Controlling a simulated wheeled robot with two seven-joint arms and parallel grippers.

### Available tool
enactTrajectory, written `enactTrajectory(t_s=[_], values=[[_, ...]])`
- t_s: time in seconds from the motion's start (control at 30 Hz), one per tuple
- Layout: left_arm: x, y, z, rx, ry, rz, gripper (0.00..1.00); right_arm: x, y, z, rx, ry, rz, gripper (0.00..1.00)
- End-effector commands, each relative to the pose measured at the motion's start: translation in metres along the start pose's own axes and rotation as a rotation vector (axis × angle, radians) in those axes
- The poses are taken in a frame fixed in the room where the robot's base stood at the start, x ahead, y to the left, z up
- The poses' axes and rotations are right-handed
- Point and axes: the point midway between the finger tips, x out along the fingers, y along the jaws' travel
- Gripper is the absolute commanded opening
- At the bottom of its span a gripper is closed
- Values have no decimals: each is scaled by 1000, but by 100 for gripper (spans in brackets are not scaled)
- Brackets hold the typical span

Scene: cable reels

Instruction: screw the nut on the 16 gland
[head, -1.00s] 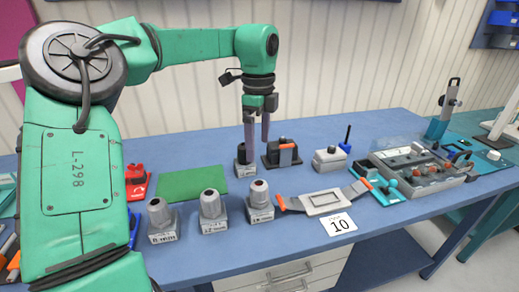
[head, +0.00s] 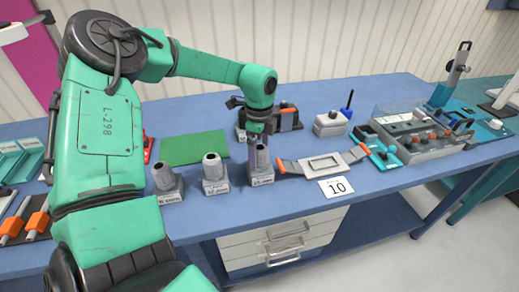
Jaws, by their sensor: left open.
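Three grey gland holders with labels stand in a row near the table's front: a left one (head: 167,182), a middle one (head: 214,175) and a right one (head: 261,172). Their labels are too small to read surely, so I cannot tell which is the 16 gland. My left gripper (head: 259,160) points down at the right holder. Its fingers are open around the upper part of that holder; I cannot tell whether they touch it. I cannot make out a separate nut; the gripper hides part of the holder's top. My right gripper is not in view.
A green mat (head: 194,147) lies behind the row. A grey plate with orange-tipped arms (head: 322,164) and a card marked 10 (head: 336,188) lie to the right. A dark block (head: 287,118), a grey box (head: 330,124) and a clear-lidded case (head: 412,132) stand farther back.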

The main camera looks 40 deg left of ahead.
Motion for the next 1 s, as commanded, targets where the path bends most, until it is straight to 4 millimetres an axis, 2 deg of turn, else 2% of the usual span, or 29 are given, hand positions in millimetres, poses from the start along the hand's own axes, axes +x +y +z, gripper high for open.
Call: enactTrajectory(t_s=[0.13, 0.17, 0.3, 0.37, 0.4, 0.47, 0.57, 0.7, 1.0], values=[[0, 0, 0, 0, 0, 0, 98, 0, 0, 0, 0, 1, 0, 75], [0, 0, 0, 0, 0, 0, 94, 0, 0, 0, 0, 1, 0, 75], [0, 0, 0, 0, 0, 0, 41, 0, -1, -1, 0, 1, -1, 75], [0, 0, 0, 0, 0, 0, 18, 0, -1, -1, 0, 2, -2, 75], [0, 0, 0, 0, 0, 0, 9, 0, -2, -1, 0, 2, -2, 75], [0, 0, 0, 10, 0, 0, 9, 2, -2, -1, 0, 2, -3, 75], [5, 0, 0, 142, 1, -1, 9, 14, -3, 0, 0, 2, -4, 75], [5, 0, 0, 479, 1, -2, 9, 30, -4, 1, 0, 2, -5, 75], [2, 0, 0, 1208, 2, 0, 9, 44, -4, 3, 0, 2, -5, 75]])
